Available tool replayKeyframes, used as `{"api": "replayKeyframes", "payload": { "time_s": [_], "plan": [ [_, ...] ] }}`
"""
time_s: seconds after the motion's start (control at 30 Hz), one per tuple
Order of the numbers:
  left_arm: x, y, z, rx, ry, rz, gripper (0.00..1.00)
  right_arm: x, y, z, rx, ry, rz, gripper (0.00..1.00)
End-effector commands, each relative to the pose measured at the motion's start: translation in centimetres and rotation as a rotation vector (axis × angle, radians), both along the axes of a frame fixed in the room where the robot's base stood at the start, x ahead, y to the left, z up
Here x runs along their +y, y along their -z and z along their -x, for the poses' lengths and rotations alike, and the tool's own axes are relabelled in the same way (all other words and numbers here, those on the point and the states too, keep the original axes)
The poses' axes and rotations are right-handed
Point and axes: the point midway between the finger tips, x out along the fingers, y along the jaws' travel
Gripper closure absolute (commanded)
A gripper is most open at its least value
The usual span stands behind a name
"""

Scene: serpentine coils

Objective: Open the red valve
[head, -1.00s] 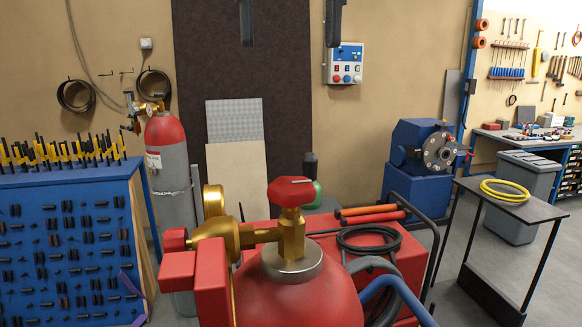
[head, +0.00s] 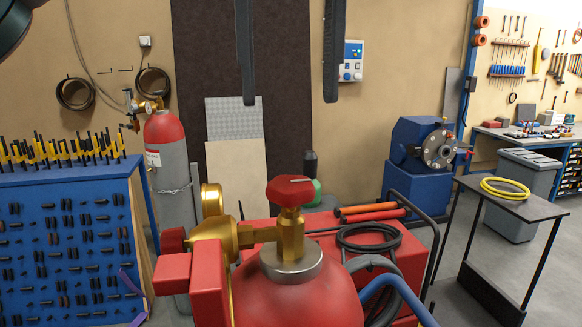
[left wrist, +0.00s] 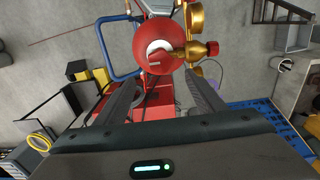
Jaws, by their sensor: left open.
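The red valve handle (head: 290,191) sits on a brass stem on top of a red cylinder (head: 300,295) in the head view. My left gripper (head: 289,102) hangs above it, its two dark fingers pointing down, apart and with nothing between them. There is a clear gap between the fingertips and the handle. In the left wrist view the handle (left wrist: 160,62) shows over the cylinder's round top, just beyond and between the open fingers (left wrist: 161,78). My right gripper is not in view.
A brass regulator (head: 222,236) with a gauge and red blocks stands close left of the valve. Black hoses (head: 368,238) lie behind on the right. A blue rack (head: 65,250) stands left, and a small table (head: 515,205) with a yellow coil stands right.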

Motion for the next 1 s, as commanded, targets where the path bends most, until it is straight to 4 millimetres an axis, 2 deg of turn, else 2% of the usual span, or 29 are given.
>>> {"api": "replayKeyframes", "payload": {
  "time_s": [0.03,0.53,0.73,1.0],
  "plan": [
    [0.0,1.1,0.0,0.005,0.005,-0.003,0.37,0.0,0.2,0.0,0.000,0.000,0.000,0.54],
    [0.0,8.2,0.0,0.005,0.004,-0.002,0.37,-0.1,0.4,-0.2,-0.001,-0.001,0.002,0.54],
    [0.0,10.1,0.0,0.003,0.002,-0.003,0.37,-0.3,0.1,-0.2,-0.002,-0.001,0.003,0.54],
    [0.0,11.1,0.0,0.000,0.000,-0.002,0.37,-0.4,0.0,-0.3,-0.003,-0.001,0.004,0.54]
  ]
}}
